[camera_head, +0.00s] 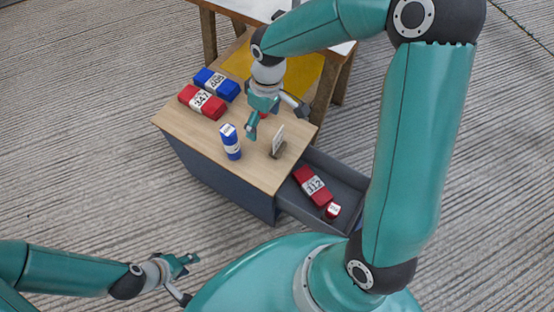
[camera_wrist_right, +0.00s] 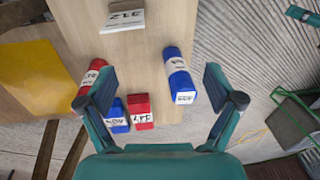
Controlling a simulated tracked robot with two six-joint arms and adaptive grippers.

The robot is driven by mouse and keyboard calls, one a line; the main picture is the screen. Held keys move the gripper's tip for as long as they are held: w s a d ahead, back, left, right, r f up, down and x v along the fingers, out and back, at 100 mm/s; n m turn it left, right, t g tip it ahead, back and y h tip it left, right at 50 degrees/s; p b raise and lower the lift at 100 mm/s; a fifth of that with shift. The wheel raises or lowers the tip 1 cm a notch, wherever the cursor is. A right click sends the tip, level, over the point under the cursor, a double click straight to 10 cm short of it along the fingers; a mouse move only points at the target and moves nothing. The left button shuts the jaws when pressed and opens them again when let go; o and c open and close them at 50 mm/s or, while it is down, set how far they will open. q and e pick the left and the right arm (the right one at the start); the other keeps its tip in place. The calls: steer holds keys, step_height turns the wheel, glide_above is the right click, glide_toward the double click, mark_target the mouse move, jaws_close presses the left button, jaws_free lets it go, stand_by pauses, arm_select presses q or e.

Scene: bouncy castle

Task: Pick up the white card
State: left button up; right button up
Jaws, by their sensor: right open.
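The white card (camera_head: 278,139) stands upright in a small dark holder (camera_head: 279,150) near the right edge of the wooden cabinet top (camera_head: 256,173). In the right wrist view the card (camera_wrist_right: 123,20) is at the top, ahead of the fingers, with an upside-down number that looks like 312. My right gripper (camera_head: 276,119) is open above the cabinet top, just behind the card and apart from it. Its open fingers (camera_wrist_right: 160,85) also show in the right wrist view with no card between them. My left gripper (camera_head: 187,278) is open and empty at the lower left, away from the cabinet.
A blue packet (camera_head: 230,142) stands left of the card. A red packet (camera_head: 202,102) and a blue packet (camera_head: 217,84) lie behind. A red item (camera_head: 264,115) is partly hidden by my right gripper. The open drawer (camera_head: 347,176) holds a red packet (camera_head: 312,185) and a smaller red item (camera_head: 333,210).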

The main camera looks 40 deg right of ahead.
steer(key=d+r+h+b, duration=0.1)
steer(key=d+r+b, duration=0.1)
steer(key=d+b, duration=0.15)
steer(key=b, duration=0.3)
glide_above(278, 147)
step_height(278, 147, down, 11)
steer(key=shift+w+a+r, duration=0.1)
steer(key=shift+w, duration=0.05)
steer(key=shift+d+f+b, duration=0.15)
steer(key=shift+f+b, duration=0.35)
steer(key=shift+f, duration=0.85)
steer(key=shift+d+f+b, duration=0.1)
steer(key=shift+f+b, duration=0.4)
steer(key=shift+f, duration=0.85)
arm_select(q)
step_height(278, 147, down, 10)
steer(key=shift+f, duration=0.2)
arm_select(e)
steer(key=c, duration=1)
